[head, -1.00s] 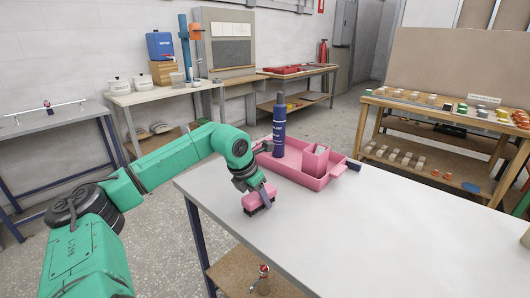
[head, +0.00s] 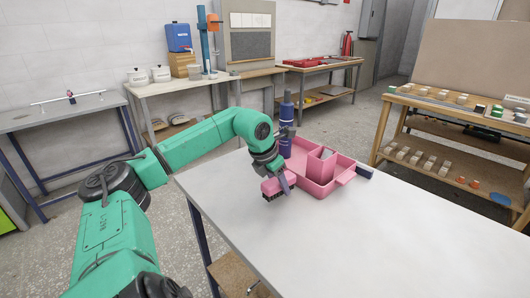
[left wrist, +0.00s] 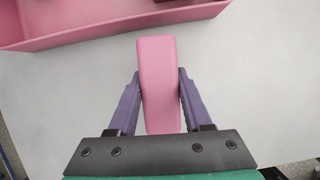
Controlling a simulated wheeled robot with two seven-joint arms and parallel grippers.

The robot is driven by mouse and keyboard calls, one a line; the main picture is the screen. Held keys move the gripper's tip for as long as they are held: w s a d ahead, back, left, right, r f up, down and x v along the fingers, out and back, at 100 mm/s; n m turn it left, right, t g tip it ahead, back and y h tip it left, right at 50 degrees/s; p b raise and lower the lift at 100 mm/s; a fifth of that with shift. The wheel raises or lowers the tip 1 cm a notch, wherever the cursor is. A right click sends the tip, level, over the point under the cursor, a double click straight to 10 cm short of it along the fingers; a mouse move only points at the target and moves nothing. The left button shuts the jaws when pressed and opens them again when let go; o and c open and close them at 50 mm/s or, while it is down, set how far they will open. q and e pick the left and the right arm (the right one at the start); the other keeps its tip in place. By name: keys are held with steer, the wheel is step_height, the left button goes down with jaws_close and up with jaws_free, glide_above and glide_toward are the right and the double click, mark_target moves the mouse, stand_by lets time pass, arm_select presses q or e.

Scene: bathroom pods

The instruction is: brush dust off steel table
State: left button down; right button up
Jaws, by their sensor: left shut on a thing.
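The steel table (head: 300,232) has a pale grey top that fills the lower middle of the head view. My left gripper (head: 277,182) is shut on a pink brush (head: 279,187) with dark bristles on its underside. In the left wrist view the pink brush block (left wrist: 158,85) sits between both purple fingers. It is over the table near its left edge, in front of the pink tray; whether the bristles touch the top I cannot tell. No dust is clearly visible on the top. My right gripper is not in view.
The table's front and right area is clear. A wooden shelf unit (head: 450,140) stands at the right.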

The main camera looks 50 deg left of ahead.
arm_select(q)
steer(key=p+v, duration=0.1)
steer(key=v, duration=0.2)
steer(key=shift+w+r+p, duration=0.1)
steer(key=shift+w+p, duration=0.1)
steer(key=shift+p, duration=0.1)
steer(key=shift+w+r+p, duration=0.15)
steer(key=shift+r+p, duration=0.35)
steer(key=shift+r, duration=0.15)
steer(key=shift+r+p, duration=0.6)
steer(key=shift+r, duration=0.3)
